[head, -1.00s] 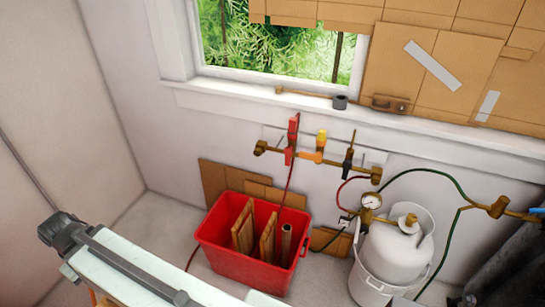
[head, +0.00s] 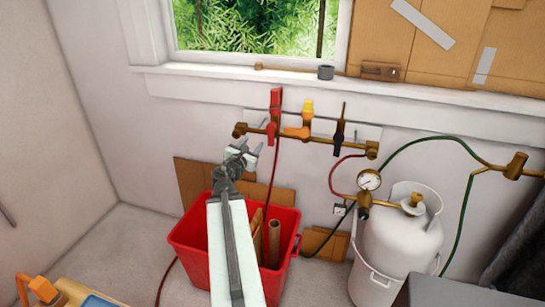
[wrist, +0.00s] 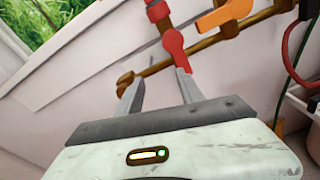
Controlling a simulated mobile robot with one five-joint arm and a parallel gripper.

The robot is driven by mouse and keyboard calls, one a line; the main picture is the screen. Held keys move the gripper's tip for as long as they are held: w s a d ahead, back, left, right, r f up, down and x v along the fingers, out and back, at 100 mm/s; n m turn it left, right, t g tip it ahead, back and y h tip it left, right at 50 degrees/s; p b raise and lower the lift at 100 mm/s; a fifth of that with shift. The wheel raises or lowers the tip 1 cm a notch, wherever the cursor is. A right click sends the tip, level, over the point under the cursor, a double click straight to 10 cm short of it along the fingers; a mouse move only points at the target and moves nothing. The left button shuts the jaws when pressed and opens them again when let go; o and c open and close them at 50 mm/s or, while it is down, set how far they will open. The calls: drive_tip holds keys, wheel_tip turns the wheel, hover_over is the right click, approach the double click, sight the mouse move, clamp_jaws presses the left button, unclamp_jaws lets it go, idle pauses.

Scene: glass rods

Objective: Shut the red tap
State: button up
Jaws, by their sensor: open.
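The red tap (head: 275,103) sits on the brass manifold pipe (head: 255,130) below the window. Its red body stands upright above the pipe, with a rounded red part at pipe level. In the wrist view the tap (wrist: 173,42) is at the top middle, with its lower tip beside my right finger. My gripper (head: 245,152) is open and empty, just below and left of the tap. In the wrist view the two fingers (wrist: 160,80) point up toward the pipe. I cannot tell whether a finger touches the tap.
An orange-and-yellow tap (head: 304,120) and a black tap (head: 340,132) stand to the right on the same pipe. Below are a red bin (head: 185,245), cardboard (head: 190,185) and a white gas cylinder (head: 400,240) with a gauge (head: 369,180). Hoses hang around the cylinder.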

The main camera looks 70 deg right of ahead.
sight(270, 135)
drive_tip(key=s+d+n, duration=0.1)
drive_tip(key=d, duration=0.2)
drive_tip(key=s+d+n, duration=0.1)
drive_tip(key=d, duration=0.3)
drive_tip(key=s+d, duration=0.1)
drive_tip(key=d, duration=0.2)
drive_tip(key=shift+s+d+f+n+h, duration=0.2)
drive_tip(key=shift+s+f+n+h, duration=0.05)
drive_tip(key=shift+s+n+h, duration=0.15)
clamp_jaws()
idle(0.9)
